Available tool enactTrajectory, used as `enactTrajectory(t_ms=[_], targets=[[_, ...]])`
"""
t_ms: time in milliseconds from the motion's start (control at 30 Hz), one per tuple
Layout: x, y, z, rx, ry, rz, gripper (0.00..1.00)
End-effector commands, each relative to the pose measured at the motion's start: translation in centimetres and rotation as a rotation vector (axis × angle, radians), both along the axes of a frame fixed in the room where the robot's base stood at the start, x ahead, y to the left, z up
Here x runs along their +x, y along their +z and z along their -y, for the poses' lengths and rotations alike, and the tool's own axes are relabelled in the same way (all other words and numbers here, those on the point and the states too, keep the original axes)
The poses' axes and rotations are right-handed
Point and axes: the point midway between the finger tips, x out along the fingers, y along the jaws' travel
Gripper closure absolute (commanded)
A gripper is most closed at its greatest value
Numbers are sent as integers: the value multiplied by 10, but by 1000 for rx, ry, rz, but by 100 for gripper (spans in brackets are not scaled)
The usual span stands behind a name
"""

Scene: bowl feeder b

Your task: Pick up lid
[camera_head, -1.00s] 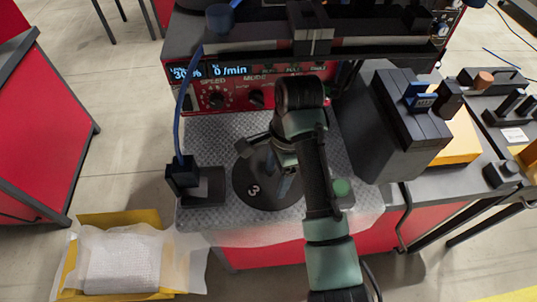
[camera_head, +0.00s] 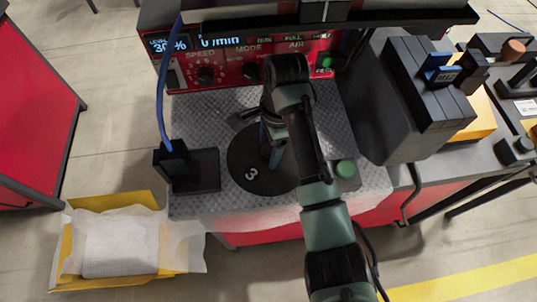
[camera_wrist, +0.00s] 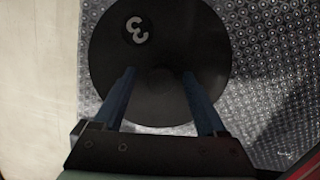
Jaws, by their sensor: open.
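The lid is a dark round disc (camera_head: 245,178) marked with a white 3, lying flat on the grey patterned mat. It also fills the upper middle of the wrist view (camera_wrist: 195,40), with the 3 at its upper left. My gripper (camera_head: 272,148) is over the lid, pointing down. In the wrist view its two blue fingers (camera_wrist: 163,82) are apart, with the lid's dark middle between them. A faint rounded shape shows there, too dark to make out clearly. My wrist and arm hide the lid's right part in the head view.
A red control panel (camera_head: 235,62) with a display and dials stands behind the lid. A black block (camera_head: 192,168) with a blue cable is left of it. A grey housing (camera_head: 385,115) and a green button (camera_head: 345,169) are right. A yellow paper-lined box (camera_head: 75,270) is lower left.

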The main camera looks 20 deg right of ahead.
Motion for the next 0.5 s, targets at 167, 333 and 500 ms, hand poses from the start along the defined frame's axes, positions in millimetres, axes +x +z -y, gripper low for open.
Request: enactTrajectory(t_ms=[167, 333, 500], targets=[[0, -7, -1, 0, 1, 1, 26], [0, -6, -1, 0, 1, 1, 31], [0, -6, -1, 0, 0, 1, 62]])
